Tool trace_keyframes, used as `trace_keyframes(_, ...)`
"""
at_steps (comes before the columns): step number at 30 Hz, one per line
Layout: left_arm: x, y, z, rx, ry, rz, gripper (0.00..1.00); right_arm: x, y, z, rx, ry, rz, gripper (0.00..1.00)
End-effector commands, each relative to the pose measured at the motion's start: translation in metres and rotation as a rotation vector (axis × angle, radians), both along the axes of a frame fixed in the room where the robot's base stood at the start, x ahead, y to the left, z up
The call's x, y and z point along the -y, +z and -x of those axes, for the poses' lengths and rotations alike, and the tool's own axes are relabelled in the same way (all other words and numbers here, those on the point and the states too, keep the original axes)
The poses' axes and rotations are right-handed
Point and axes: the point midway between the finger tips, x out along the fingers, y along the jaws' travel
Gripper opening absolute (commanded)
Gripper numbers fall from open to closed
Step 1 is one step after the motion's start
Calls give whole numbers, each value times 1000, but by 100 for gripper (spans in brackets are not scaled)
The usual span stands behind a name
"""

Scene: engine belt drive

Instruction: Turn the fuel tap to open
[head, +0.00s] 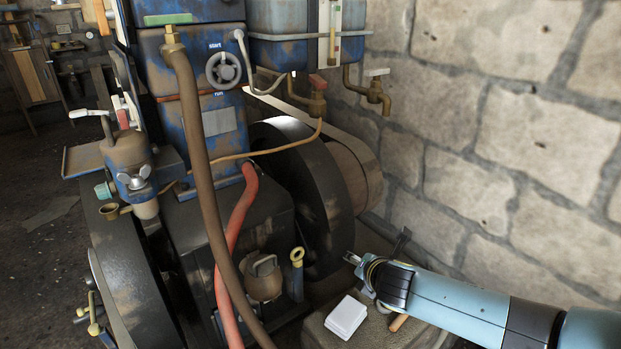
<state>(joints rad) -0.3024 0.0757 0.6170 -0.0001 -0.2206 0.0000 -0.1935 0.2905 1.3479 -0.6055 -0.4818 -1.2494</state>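A brass tap with a red handle (317,84) sits below the blue tank (277,18), with a thin copper pipe (290,148) running down from it to the left. It looks like the fuel tap; its handle setting is too small to read. A second brass tap with a pale lever (377,82) stands to its right, by the wall. My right gripper (362,264) is low at the right, well below both taps and touching neither. Its fingers are small and partly hidden, so I cannot tell whether they are open. My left gripper is out of view.
The blue engine has a handwheel (223,70), a dark flywheel (305,190), a brown hose (200,165) and a red hose (238,225). A white block (346,316) lies near my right gripper. A stone wall (500,130) bounds the right side.

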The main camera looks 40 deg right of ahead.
Motion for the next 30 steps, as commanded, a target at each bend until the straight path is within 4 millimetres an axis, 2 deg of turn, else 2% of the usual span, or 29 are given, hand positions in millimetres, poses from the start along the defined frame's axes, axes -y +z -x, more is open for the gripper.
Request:
trace_keyframes(1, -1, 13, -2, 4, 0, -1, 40, 9, 56, -30, 40, 75, 123, 44)
trace_keyframes(2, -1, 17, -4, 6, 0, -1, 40, 13, 86, -45, 56, 115, 202, 44)
trace_keyframes(3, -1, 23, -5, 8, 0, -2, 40, 17, 125, -62, 77, 162, 306, 44)
trace_keyframes(5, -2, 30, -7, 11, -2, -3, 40, 21, 182, -84, 110, 216, 453, 44)
trace_keyframes(6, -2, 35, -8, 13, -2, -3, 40, 23, 217, -95, 129, 243, 541, 44)
trace_keyframes(9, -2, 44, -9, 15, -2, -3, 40, 22, 290, -112, 169, 281, 723, 44)
trace_keyframes(12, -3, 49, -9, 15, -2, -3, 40, 20, 338, -120, 194, 296, 844, 44)
trace_keyframes(15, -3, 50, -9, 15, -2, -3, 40, 19, 361, -123, 206, 301, 905, 44)
trace_keyframes(17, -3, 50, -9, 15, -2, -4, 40, 20, 366, -126, 208, 301, 922, 44)
trace_keyframes(20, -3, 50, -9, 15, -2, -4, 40, 25, 367, -136, 210, 300, 924, 44)
trace_keyframes(30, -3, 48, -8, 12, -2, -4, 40, 56, 365, -194, 209, 299, 919, 44)
